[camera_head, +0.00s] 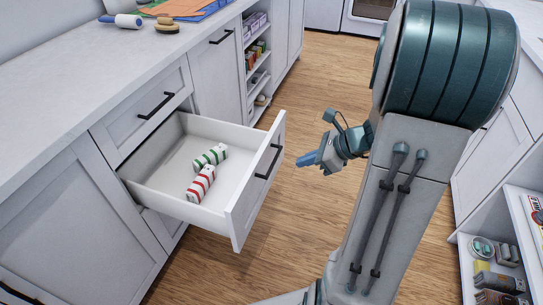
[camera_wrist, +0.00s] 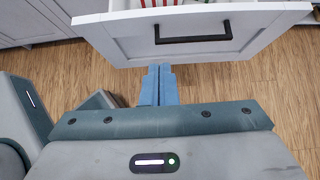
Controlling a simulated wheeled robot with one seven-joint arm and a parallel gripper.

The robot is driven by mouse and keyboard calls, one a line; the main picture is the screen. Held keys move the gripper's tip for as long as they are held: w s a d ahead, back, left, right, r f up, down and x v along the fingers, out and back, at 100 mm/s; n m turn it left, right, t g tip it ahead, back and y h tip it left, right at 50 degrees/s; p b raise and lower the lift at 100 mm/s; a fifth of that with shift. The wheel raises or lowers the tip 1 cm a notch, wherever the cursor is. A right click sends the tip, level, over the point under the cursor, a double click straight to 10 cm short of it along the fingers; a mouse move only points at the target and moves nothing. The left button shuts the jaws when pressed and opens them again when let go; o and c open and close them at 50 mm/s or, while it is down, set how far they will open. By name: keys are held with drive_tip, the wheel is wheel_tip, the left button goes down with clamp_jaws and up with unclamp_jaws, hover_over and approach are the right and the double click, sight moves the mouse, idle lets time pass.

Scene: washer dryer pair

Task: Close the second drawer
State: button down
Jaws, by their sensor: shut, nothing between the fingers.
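The second drawer (camera_head: 258,185) is pulled out from the counter on the left, below a shut top drawer (camera_head: 150,110). Its white front carries a black bar handle (camera_head: 269,161). Two striped boxes, one green and white (camera_head: 210,156) and one red and white (camera_head: 201,184), lie inside. My gripper (camera_head: 304,160) has blue fingers, shut and empty, just to the right of the drawer front in the head view. In the wrist view the fingers (camera_wrist: 158,72) point at the drawer front (camera_wrist: 128,42), near its lower edge and below the handle (camera_wrist: 193,33). I cannot tell whether they touch it.
The counter (camera_head: 75,95) runs along the left, with a rolling pin (camera_head: 122,20) and coloured sheets at its back. Open shelves (camera_head: 257,60) stand beyond the drawer. Another open shelf with goods (camera_head: 497,270) is at the lower right. Wooden floor (camera_head: 310,100) is clear between.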

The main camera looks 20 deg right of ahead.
drive_tip(key=b, duration=0.3)
approach(256, 170)
wheel_tip(256, 170, down, 4)
drive_tip(key=w+a, duration=0.2)
drive_tip(key=shift+a+r, duration=0.1)
drive_tip(key=shift+a, duration=0.3)
drive_tip(key=shift+w+a, duration=0.25)
drive_tip(key=shift+a, duration=0.15)
